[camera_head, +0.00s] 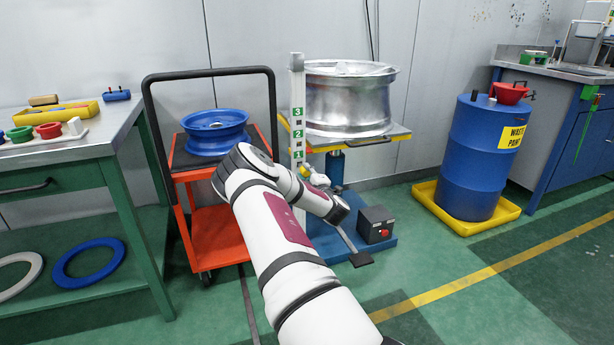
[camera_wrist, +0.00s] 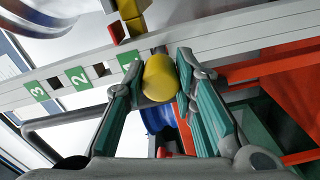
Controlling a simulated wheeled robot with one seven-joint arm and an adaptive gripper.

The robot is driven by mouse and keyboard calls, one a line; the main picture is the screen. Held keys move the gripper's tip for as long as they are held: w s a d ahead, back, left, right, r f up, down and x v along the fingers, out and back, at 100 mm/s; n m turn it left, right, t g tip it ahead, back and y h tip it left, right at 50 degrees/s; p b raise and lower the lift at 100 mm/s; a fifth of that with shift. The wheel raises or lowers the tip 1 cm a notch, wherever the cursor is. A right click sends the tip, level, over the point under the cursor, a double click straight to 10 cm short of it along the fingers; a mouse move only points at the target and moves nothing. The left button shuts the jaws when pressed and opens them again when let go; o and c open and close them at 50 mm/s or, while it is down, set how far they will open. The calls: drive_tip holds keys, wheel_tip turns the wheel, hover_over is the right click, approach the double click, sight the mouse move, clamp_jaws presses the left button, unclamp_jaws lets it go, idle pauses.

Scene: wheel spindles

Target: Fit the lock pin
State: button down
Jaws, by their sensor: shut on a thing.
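The lock pin (camera_wrist: 159,79) is a yellow cylinder between the teal fingers of my gripper (camera_wrist: 158,64) in the wrist view. The gripper is shut on it. The pin's far end points at the white post (camera_head: 297,110), close to the hole level marked 1. The pin hides that hole, so I cannot tell whether its tip is inside. Green labels 2 (camera_wrist: 78,76) and 3 (camera_wrist: 37,91) have dark square holes beside them.
A silver wheel (camera_head: 345,105) lies on the yellow-edged lift table (camera_head: 402,134) beside the post. A blue wheel (camera_head: 214,130) sits on the orange cart (camera_head: 215,225) at left. A control box with a red button (camera_head: 377,224) stands on the lift's base.

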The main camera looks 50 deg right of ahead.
sight(302, 168)
drive_tip(key=shift+b+x, duration=1.05)
drive_tip(key=shift+x, duration=1)
drive_tip(key=c, duration=1.2)
unclamp_jaws()
drive_tip(key=shift+s, duration=0.1)
drive_tip(key=v, duration=1.1)
drive_tip(key=shift+s+a, duration=0.3)
drive_tip(key=shift+a, duration=0.05)
